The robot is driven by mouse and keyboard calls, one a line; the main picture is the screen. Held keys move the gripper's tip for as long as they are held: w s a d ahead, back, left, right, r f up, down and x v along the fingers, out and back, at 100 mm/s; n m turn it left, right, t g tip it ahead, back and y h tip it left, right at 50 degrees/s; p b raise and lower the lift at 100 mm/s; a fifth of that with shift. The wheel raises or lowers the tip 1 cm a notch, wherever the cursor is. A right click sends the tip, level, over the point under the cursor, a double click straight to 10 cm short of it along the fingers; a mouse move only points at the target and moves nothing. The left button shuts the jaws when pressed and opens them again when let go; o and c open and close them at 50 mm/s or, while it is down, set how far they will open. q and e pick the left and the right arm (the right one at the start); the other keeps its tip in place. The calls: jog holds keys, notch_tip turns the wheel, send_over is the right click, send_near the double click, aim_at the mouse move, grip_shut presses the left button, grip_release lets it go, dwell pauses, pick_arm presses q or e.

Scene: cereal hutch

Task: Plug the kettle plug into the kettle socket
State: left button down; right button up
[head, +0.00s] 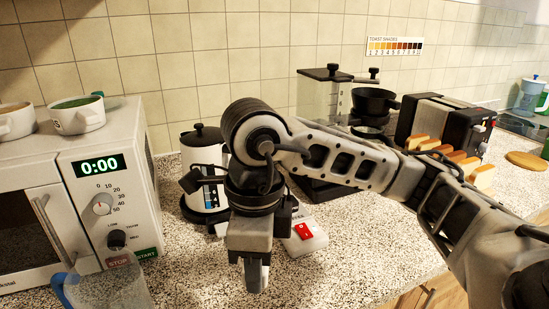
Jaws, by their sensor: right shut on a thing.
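The kettle (204,160), white with a black lid, stands on the counter right of the microwave, partly behind my right arm. The socket block (308,240), pale with a red switch, lies on the counter just right of my right gripper, its left part hidden by the wrist. My right gripper (255,282) points down over the counter in front of the kettle and left of the red switch. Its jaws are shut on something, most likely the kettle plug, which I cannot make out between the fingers. My left gripper is not in view.
A microwave (105,205) with bowls on top stands at left. A clear jug (110,285) is at the bottom left. A coffee machine (322,100) and a toaster (437,120) with toast slices stand behind my right arm. The front counter (350,265) is clear.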

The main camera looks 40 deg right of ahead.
jog(key=n, duration=0.2)
jog(key=w+n, duration=0.1)
jog(key=n, duration=0.2)
jog(key=shift+w+a+f+n+p, duration=0.1)
jog(key=shift+w+f+n+p, duration=0.2)
jog(key=shift+n, duration=0.1)
jog(key=n, duration=0.2)
jog(key=shift+w+f+n, duration=0.25)
jog(key=shift+w+n, duration=0.05)
jog(key=shift+n, duration=0.1)
jog(key=w+f+n, duration=0.1)
jog(key=n, duration=0.4)
jog(key=w+f+n+p, duration=0.1)
jog(key=n, duration=0.5)
jog(key=w+f+n+p, duration=0.1)
jog(key=n, duration=0.5)
jog(key=shift+w+d+f, duration=0.2)
jog(key=shift+w+f, duration=0.05)
